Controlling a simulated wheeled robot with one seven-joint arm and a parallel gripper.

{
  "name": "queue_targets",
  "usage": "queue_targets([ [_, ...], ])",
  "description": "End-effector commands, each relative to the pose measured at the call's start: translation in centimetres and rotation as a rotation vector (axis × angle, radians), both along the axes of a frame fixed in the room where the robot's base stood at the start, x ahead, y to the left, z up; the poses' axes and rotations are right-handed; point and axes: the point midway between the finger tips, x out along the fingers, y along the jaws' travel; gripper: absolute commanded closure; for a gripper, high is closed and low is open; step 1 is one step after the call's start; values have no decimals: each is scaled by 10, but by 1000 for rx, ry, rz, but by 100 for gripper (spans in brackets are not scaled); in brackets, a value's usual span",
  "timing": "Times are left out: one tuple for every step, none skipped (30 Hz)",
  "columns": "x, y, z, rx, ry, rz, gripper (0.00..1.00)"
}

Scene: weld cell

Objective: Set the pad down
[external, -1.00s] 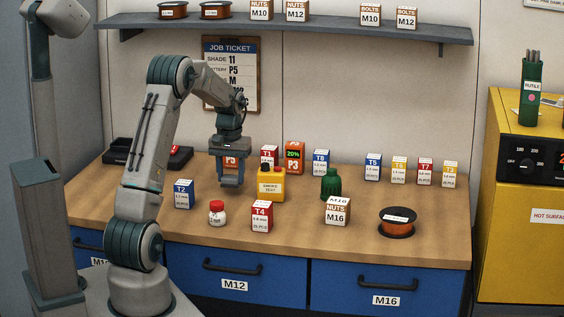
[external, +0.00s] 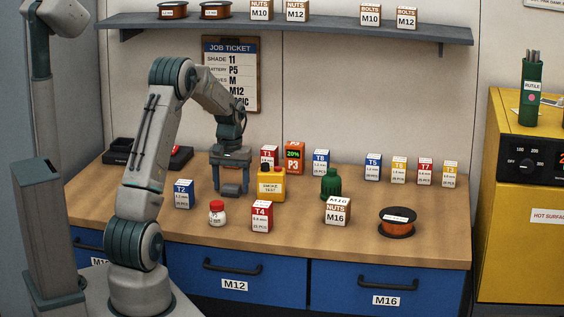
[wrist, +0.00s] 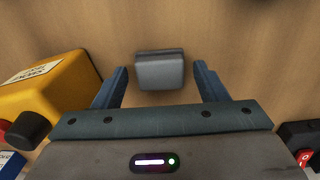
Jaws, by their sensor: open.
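The pad, a small dark grey block (external: 232,189), rests on the wooden bench top, left of the yellow smoke test bottle (external: 271,185). In the wrist view, the pad (wrist: 160,70) lies between my two fingers, with a gap on each side. My gripper (external: 231,187) points down over the pad, its fingers spread apart near the bench and clear of it. The pad's underside is hidden.
The yellow bottle also stands close by in the wrist view (wrist: 45,95). A blue-labelled T2 box (external: 184,194) and a red-capped jar (external: 217,213) stand nearby. A dark device with a red switch (external: 181,157) is behind left. The front right bench edge is clear.

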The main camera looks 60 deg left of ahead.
Motion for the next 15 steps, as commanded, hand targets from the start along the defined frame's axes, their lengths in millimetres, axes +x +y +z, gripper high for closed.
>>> queue_targets([
  [0,0,5,1,-1,0,34],
  [0,0,7,1,-1,0,34],
  [1,1,11,3,-3,0,34],
  [1,1,16,4,-4,0,34],
  [1,1,22,4,-4,0,34],
  [1,1,30,5,-5,-1,34],
  [1,0,36,4,-4,-1,34],
  [1,1,43,5,-5,-1,34],
  [1,1,52,5,-5,-2,34],
  [1,0,59,4,-4,-2,34],
  [1,0,66,4,-6,-2,34],
  [1,1,75,4,-5,-1,34],
  [1,1,81,4,-5,-1,34],
  [1,1,86,3,-4,0,34],
  [1,1,93,3,-4,0,34],
])
